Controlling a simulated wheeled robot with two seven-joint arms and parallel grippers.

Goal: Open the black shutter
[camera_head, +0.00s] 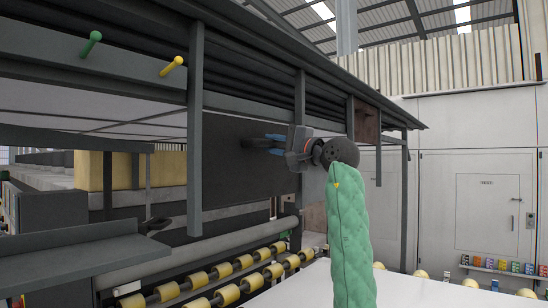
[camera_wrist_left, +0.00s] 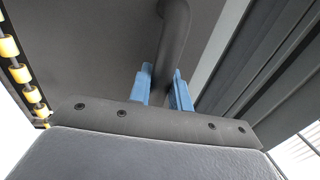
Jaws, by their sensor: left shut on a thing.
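The black shutter (camera_head: 228,165) is a dark flat panel hanging in the frame of the machine, and it fills the upper left of the wrist view (camera_wrist_left: 90,50). Its dark bar handle (camera_head: 252,143) stands out from the panel, and it shows as a curved tube in the wrist view (camera_wrist_left: 174,35). My left gripper (camera_head: 270,141), with blue fingers, is shut on the handle. In the wrist view the fingers (camera_wrist_left: 162,75) sit on either side of the tube. My green-sleeved left arm rises from below. My right gripper is not in view.
Dark uprights (camera_head: 195,120) and the slatted roof edge (camera_head: 250,60) frame the shutter. Yellow rollers (camera_head: 228,294) run below it. A green peg (camera_head: 91,44) and a yellow peg (camera_head: 172,66) stick out at upper left. A white surface (camera_head: 310,288) lies in front.

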